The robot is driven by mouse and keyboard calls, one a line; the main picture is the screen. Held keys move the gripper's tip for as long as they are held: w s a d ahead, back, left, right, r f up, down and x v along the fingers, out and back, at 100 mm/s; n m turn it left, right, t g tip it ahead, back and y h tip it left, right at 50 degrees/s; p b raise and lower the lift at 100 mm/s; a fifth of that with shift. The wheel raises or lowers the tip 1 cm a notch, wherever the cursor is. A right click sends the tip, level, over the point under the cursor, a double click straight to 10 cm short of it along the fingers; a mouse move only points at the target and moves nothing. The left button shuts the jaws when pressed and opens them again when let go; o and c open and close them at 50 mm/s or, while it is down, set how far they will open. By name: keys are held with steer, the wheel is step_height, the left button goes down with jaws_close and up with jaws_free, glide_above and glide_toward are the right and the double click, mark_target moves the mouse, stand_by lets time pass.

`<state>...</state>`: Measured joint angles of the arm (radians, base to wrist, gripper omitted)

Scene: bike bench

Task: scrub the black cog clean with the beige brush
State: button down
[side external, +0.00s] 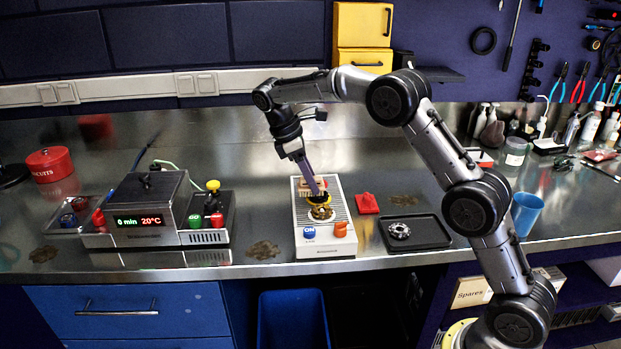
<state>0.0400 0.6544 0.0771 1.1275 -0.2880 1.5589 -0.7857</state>
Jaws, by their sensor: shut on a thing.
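The black cog (325,198) shows as a small dark shape at the tip of my gripper (317,190), low over the white machine (327,243). My gripper points down and is shut on the cog. The beige brush (304,184) is a pale block at the back of the white machine, just behind and beside the fingers. The fingers hide part of it. I cannot tell whether the cog touches the brush.
A brass-coloured round part (321,213) sits in front of the cog on the machine, behind a blue ON button (309,232) and an orange knob (340,229). A black tray (432,242) holds a silver cog (399,230). A heated bath (146,212) stands left.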

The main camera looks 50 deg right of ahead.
steer(key=shift+s+d, duration=1.35)
steer(key=shift+d, duration=0.05)
steer(key=shift+w+a, duration=0.1)
steer(key=shift+w+a, duration=1.35)
steer(key=shift+s+d, duration=1.45)
steer(key=shift+s, duration=0.05)
steer(key=shift+w+a, duration=1.45)
steer(key=shift+w, duration=0.05)
steer(key=shift+r, duration=2.55)
